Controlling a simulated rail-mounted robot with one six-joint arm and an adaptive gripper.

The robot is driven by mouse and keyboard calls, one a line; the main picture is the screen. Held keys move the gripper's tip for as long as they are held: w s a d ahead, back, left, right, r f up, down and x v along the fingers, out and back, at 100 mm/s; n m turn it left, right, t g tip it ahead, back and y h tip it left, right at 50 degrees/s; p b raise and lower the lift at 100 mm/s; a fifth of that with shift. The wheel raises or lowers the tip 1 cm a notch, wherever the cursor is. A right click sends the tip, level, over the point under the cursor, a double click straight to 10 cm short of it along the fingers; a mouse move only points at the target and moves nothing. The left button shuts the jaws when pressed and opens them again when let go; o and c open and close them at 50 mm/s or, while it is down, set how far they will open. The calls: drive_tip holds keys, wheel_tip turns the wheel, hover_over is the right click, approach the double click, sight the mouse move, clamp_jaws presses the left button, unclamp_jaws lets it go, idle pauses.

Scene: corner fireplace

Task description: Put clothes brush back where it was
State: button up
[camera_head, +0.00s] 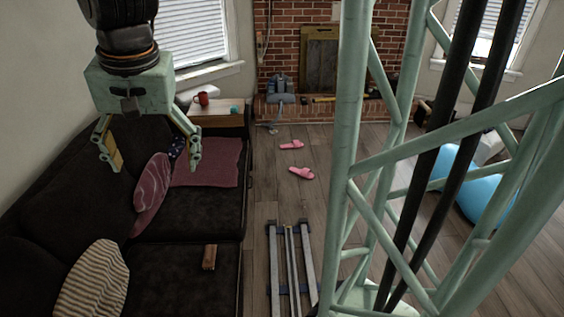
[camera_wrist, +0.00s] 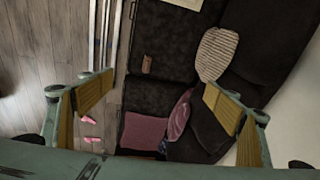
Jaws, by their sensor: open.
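A small brown wooden piece, which looks like the clothes brush (camera_head: 209,257), lies on the near seat of the dark sofa (camera_head: 185,280), close to its front edge. In the wrist view the brush (camera_wrist: 147,63) lies on the dark seat cushion, beyond the gap between my fingers. My gripper (camera_head: 153,160) is open and empty, high above the sofa's far part, farther back than the brush. In the wrist view both fingers of my gripper (camera_wrist: 160,97) stand wide apart with nothing between them. The bristles cannot be made out.
A striped pillow (camera_head: 95,282), a pink patterned pillow (camera_head: 151,192) and a mauve cloth (camera_head: 212,163) are on the sofa. A side table (camera_head: 222,119) with a red mug (camera_head: 201,99) stands behind. Pink slippers (camera_head: 301,173) lie on the floor by the brick fireplace (camera_head: 280,50).

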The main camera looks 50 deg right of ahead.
drive_tip(key=s+a+r+n, duration=0.1)
drive_tip(key=s+r+n, duration=0.1)
drive_tip(key=s, duration=0.6)
drive_tip(key=s+a+r+n+t, duration=0.1)
drive_tip(key=s+a+r+n, duration=0.1)
drive_tip(key=s, duration=0.6)
drive_tip(key=s+a+r+n, duration=0.1)
drive_tip(key=s+r+n, duration=0.2)
drive_tip(key=s, duration=0.5)
drive_tip(key=shift+s+a+n, duration=0.2)
drive_tip(key=shift+s+n, duration=0.15)
drive_tip(key=shift+n, duration=0.45)
